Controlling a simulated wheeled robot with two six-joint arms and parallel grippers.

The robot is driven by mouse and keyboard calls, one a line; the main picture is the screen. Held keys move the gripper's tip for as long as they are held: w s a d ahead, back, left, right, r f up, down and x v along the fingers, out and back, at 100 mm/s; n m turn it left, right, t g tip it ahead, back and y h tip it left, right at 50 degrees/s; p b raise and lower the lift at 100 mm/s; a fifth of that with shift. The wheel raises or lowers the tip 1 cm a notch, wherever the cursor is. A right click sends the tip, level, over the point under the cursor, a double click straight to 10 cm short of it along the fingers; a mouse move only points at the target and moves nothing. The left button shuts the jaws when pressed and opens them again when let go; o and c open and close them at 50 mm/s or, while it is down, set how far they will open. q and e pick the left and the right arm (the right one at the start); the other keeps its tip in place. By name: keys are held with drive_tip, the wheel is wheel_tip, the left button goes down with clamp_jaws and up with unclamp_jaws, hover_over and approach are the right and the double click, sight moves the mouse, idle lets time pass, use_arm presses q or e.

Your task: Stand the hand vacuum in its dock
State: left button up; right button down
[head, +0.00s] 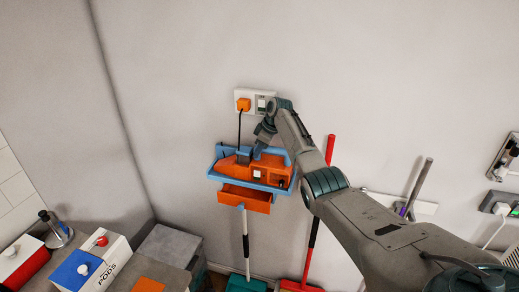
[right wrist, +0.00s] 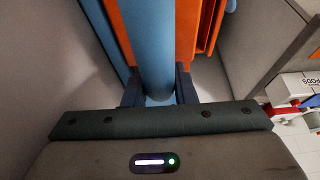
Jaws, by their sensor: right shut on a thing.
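My wrist hides part of the vacuum's top. My left gripper is not in view.
An orange plug (head: 243,104) with a black cord sits in the wall socket above. An orange drawer-like box (head: 245,199) hangs below the dock. A red-handled broom (head: 317,225) and a white-handled one (head: 245,240) stand beneath. Boxes (head: 93,262) stand at lower left.

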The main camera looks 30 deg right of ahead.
drive_tip(key=shift+w+a, duration=0.1)
drive_tip(key=shift+a, duration=0.05)
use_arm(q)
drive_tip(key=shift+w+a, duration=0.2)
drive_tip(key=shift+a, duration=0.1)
